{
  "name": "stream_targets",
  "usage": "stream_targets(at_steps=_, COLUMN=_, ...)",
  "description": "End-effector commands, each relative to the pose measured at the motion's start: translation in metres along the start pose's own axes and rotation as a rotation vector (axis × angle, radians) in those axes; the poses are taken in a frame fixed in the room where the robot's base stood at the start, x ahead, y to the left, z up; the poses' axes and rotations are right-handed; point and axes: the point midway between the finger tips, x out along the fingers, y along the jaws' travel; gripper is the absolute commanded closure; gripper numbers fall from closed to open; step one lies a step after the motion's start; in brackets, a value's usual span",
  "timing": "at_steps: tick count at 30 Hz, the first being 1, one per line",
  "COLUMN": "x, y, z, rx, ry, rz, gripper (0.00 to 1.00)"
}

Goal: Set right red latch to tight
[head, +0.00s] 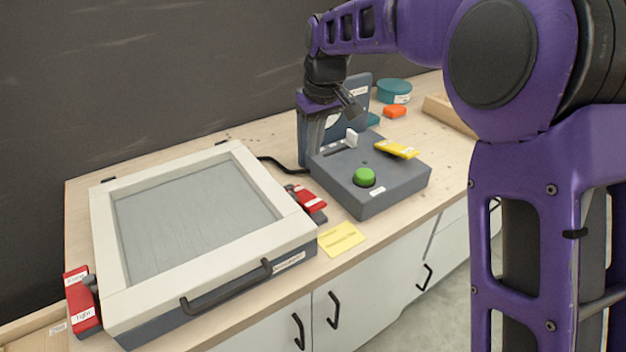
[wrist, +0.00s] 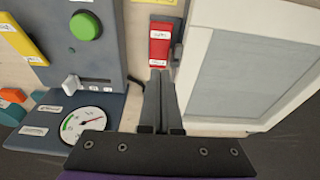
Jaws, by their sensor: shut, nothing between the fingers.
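The right red latch (head: 309,199) sits at the right side of the pale-framed press box (head: 263,178). In the wrist view the red latch (wrist: 159,48) lies just past my fingertips, beside the frame; its white labels are too small to read. Another red latch (head: 82,301) is at the box's left side, with labels that seem to read "Frame" and "Tight".
The grey control box (head: 345,201) with a green button (head: 364,177), white lever and yellow piece stands right of the press. A gauge (wrist: 87,123) stands beside my fingers. A yellow note (head: 341,238) lies at the bench front. Black handle (head: 227,288) fronts the press.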

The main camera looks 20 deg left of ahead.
Motion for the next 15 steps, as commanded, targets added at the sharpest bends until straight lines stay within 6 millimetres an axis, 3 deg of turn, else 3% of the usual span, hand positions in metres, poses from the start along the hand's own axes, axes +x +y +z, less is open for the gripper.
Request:
stream_targets(at_steps=5, x=0.024, y=0.0, z=0.001, rx=0.0, ry=-0.004, rz=-0.001, gripper=1.0)
stream_targets(at_steps=15, x=0.097, y=-0.001, z=0.001, rx=-0.002, ry=-0.004, rz=-0.001, gripper=1.0)
